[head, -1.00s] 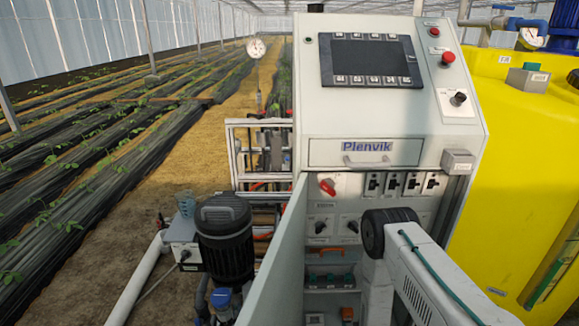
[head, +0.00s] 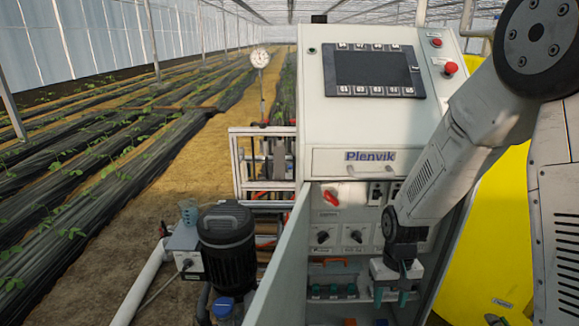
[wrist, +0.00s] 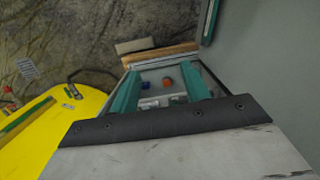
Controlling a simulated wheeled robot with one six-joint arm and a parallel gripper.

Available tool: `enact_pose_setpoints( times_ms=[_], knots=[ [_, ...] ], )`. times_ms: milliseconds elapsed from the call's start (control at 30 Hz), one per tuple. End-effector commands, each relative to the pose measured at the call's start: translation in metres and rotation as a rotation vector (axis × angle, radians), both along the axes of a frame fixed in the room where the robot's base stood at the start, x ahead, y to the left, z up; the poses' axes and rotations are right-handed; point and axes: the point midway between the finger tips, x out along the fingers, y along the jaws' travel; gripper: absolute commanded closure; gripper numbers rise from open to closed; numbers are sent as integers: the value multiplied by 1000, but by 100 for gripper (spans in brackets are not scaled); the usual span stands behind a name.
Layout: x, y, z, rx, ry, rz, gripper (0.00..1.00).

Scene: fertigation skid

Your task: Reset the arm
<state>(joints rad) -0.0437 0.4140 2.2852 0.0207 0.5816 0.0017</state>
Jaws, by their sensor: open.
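My gripper (head: 391,297) hangs pointing down in front of the open lower part of the control cabinet (head: 330,130). Its two teal fingers are apart with nothing between them. In the wrist view my gripper (wrist: 158,92) shows the fingers spread, with a grey surface bearing small blue and orange parts visible beyond the gap. My arm comes down from the upper right and covers part of the cabinet's right side.
The open cabinet door (head: 277,262) stands left of my gripper. A red rotary switch (head: 331,198) and black knobs sit on the inner panel. A dark motor (head: 227,240) stands left of the door. A yellow tank (head: 492,235) stands right.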

Motion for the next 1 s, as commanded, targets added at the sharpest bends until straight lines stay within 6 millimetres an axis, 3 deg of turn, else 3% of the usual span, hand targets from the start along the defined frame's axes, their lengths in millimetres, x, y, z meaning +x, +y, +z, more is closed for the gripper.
enact_pose_setpoints(
  times_ms=[33, 200, 500, 733, 1000],
  knots=[
    [-11, -2, 26, 0, 11, 0, 54],
    [-59, -7, 96, -4, 70, 1, 54],
    [-146, -15, 191, -10, 88, -2, 54],
    [-197, -19, 236, -11, -21, -11, 54],
    [-217, -21, 269, -9, -218, -22, 54]
  ],
)
